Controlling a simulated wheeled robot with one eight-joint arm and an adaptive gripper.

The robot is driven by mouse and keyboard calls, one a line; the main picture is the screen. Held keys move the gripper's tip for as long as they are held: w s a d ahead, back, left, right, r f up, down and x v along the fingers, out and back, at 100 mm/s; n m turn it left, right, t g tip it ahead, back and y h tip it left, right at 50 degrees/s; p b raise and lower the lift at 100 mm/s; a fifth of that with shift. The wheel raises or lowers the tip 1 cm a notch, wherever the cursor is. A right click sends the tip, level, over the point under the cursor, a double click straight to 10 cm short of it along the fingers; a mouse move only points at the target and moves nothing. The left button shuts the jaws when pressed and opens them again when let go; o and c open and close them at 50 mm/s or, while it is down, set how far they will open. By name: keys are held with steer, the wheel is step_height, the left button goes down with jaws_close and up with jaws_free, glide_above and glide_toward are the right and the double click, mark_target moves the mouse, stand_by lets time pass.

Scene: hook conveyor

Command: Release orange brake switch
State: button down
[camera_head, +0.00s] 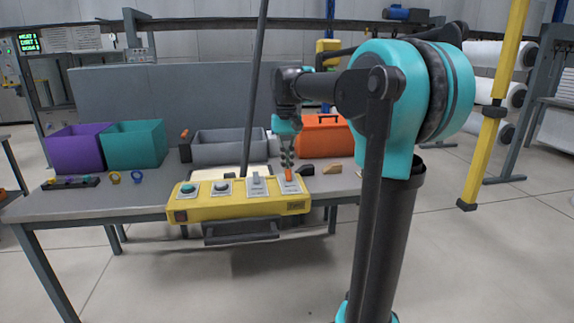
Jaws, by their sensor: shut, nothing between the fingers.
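The orange brake switch (288,174) is a small upright orange lever on a light plate at the right end of the yellow control panel (238,210). My gripper (287,165) points down directly above the switch. Its dark fingers are shut with nothing between them. The fingertips appear to be at or just over the top of the switch; I cannot tell whether they touch it.
A grey bin (230,145), an orange case (325,135), a teal bin (135,146) and a purple bin (78,147) stand at the table's back. A dark pole rises behind the panel. A yellow post (497,100) stands at the right.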

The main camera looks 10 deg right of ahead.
mark_target(289, 171)
steer(key=shift+s+r+t, duration=0.15)
steer(key=shift+s+t, duration=0.15)
steer(key=shift+t, duration=0.3)
steer(key=shift+s+r+t, duration=0.3)
steer(key=shift+s+t, duration=0.35)
steer(key=shift+t, duration=0.55)
steer(key=s+t, duration=0.1)
steer(key=t, duration=0.2)
steer(key=shift+s+r, duration=0.15)
steer(key=shift+s, duration=0.05)
steer(key=shift+w, duration=0.1)
steer(key=shift+r, duration=0.15)
steer(key=shift+r, duration=0.7)
steer(key=shift+w, duration=0.1)
